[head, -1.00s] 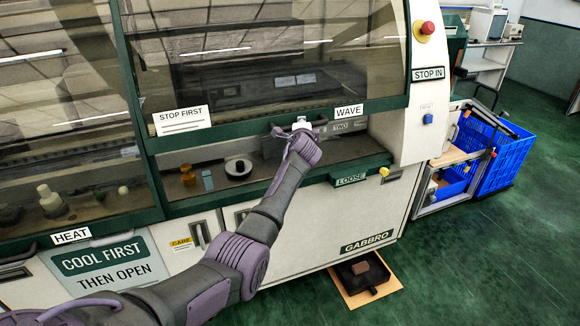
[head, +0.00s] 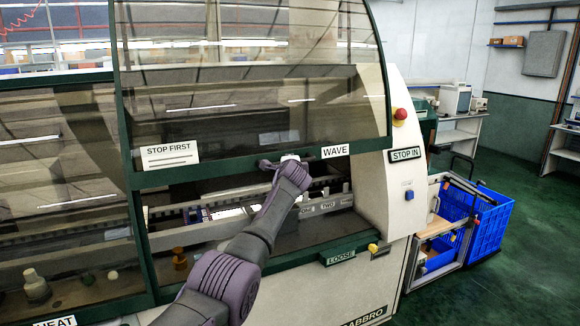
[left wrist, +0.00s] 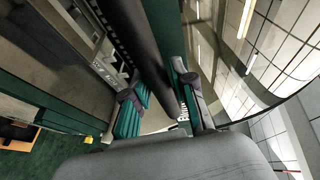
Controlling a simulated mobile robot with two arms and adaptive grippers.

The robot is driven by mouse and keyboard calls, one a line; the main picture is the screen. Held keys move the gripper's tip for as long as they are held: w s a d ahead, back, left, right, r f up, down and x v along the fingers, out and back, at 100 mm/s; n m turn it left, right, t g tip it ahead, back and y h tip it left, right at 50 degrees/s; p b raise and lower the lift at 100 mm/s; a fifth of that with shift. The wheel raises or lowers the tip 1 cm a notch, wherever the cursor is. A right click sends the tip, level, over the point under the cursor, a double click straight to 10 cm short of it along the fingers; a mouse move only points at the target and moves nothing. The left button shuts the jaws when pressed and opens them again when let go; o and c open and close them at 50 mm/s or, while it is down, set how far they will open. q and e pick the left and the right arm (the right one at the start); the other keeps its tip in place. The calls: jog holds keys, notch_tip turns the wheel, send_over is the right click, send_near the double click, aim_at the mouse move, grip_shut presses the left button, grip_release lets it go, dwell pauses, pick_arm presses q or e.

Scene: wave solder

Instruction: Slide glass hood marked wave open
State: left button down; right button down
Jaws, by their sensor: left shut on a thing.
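The glass hood marked wave (head: 250,95) is a tinted pane in a green frame, with the "WAVE" label (head: 335,150) on its lower rail. It stands raised, with a wide gap below the rail into the machine. My left gripper (head: 290,161) is at the dark handle (head: 266,164) on that rail; my wrist hides part of it. In the left wrist view, the two fingers of the left gripper (left wrist: 165,100) are on either side of the dark handle bar (left wrist: 147,50), closed on it. My right gripper is in neither view.
A "STOP FIRST" sign (head: 170,155) sits left on the rail. A "LOOSE" tag (head: 341,257) is on the lower ledge. A blue crate (head: 490,232) stands right on the floor.

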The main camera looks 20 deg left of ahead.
pick_arm(q)
jog(key=shift+r, duration=0.2)
jog(key=c, duration=1)
grip_release()
jog(key=shift+o, duration=0.4)
jog(key=shift+f, duration=0.15)
jog(key=v, duration=1.2)
